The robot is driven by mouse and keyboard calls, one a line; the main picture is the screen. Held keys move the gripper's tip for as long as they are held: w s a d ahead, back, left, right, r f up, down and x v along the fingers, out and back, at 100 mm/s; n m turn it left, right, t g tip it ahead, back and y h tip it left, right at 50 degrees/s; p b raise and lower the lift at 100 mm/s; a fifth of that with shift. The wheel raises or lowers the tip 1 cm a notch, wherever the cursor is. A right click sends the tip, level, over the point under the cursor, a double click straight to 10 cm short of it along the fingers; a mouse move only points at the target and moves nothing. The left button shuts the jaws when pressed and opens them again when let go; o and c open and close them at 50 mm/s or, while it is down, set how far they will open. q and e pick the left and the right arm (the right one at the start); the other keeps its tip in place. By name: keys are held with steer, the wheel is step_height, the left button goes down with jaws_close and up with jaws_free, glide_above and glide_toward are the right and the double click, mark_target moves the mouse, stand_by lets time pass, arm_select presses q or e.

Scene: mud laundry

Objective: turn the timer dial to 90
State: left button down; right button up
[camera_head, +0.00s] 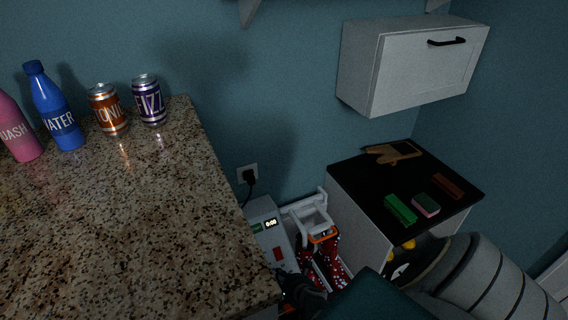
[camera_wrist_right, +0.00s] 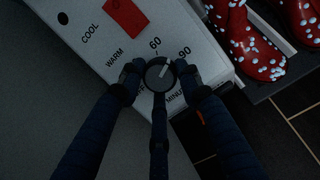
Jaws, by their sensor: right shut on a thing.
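The timer dial (camera_wrist_right: 159,75) is a small round grey knob on the white machine's panel (camera_wrist_right: 84,20), seen in the right wrist view. Its pale pointer mark aims up and right, between the printed 60 and 90. My right gripper (camera_wrist_right: 160,78) is shut on the dial, one dark finger on each side. In the head view the right gripper (camera_head: 297,290) is low at the machine (camera_head: 262,215), whose display (camera_head: 271,223) appears to read 0:00; the dial is hidden there. My left gripper is not in view.
A granite counter (camera_head: 120,220) with bottles and cans stands left of the machine. Red spotted boots (camera_head: 330,272) and a white rack (camera_head: 308,212) are close on its right. A black-topped cabinet (camera_head: 365,185) holds sponges and brushes. A red switch (camera_wrist_right: 125,17) sits near the dial.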

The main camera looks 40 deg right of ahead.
steer(key=shift+s+d+m+h, duration=0.1)
steer(key=shift+d+m+h, duration=0.15)
steer(key=shift+m, duration=0.95)
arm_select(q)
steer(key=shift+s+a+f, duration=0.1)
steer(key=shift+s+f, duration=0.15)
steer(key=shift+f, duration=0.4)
arm_select(e)
steer(key=shift+a+m, duration=0.1)
steer(key=shift+m, duration=0.7)
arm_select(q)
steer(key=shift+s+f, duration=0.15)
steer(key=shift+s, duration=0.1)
arm_select(e)
steer(key=shift+h, duration=0.25)
steer(key=o, duration=1.1)
steer(key=shift+f, duration=0.1)
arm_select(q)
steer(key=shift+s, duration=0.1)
arm_select(e)
steer(key=shift+o, duration=0.2)
steer(key=shift+a, duration=0.1)
steer(key=shift+a, duration=0.1)
